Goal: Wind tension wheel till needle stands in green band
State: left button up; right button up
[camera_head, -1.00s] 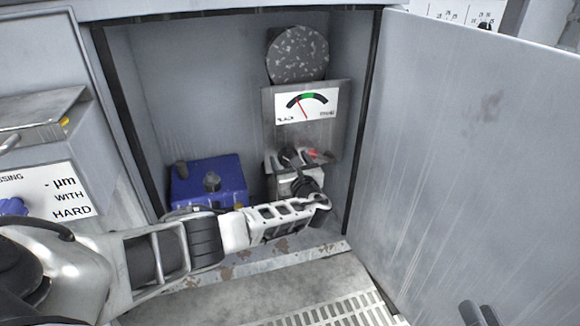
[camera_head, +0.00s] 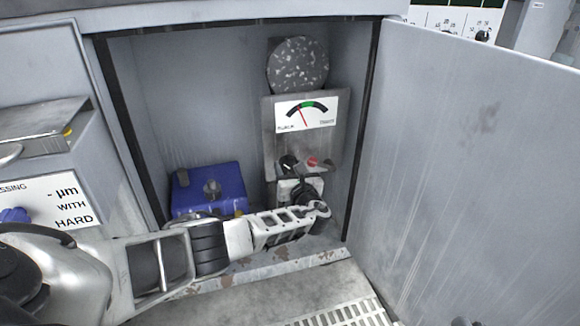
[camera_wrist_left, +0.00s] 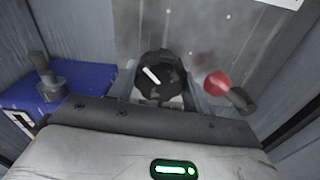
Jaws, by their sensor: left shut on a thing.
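The tension wheel is a black knob with a white mark (camera_wrist_left: 150,75), low on a grey panel inside the cabinet; in the head view it (camera_head: 288,163) is small and partly covered. My left gripper (camera_head: 293,172) reaches in from the left and is shut on the wheel. In the left wrist view its fingers (camera_wrist_left: 160,90) stand either side of the knob. The gauge (camera_head: 306,113) is above the wheel. Its red needle (camera_head: 303,118) leans a little left of upright, with the tip just left of the green band (camera_head: 307,106).
A red knob with a dark lever (camera_head: 313,161) sits close to the right of the wheel. A blue box (camera_head: 215,186) stands left in the cabinet, and a speckled disc (camera_head: 298,64) is above the gauge. The open door (camera_head: 470,150) bounds the right side.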

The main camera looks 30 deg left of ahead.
pick_arm(q)
jog(key=shift+r+m+p, duration=0.1)
jog(key=shift+m+p, duration=0.35)
jog(key=shift+m, duration=0.35)
jog(key=shift+m+p, duration=0.4)
jog(key=shift+m, duration=0.4)
jog(key=m+p, duration=0.1)
jog(key=m, duration=0.1)
jog(key=shift+m, duration=0.7)
pick_arm(e)
jog(key=shift+d+f+n+g+h, duration=0.45)
jog(key=shift+f+n+h, duration=0.15)
jog(key=shift+f+h, duration=0.15)
pick_arm(q)
jog(key=shift+s+f, duration=0.1)
jog(key=shift+f, duration=0.1)
jog(key=o, duration=1)
jog(key=shift+c, duration=0.2)
jog(key=shift+r, duration=0.1)
pick_arm(e)
jog(key=shift+r, duration=0.15)
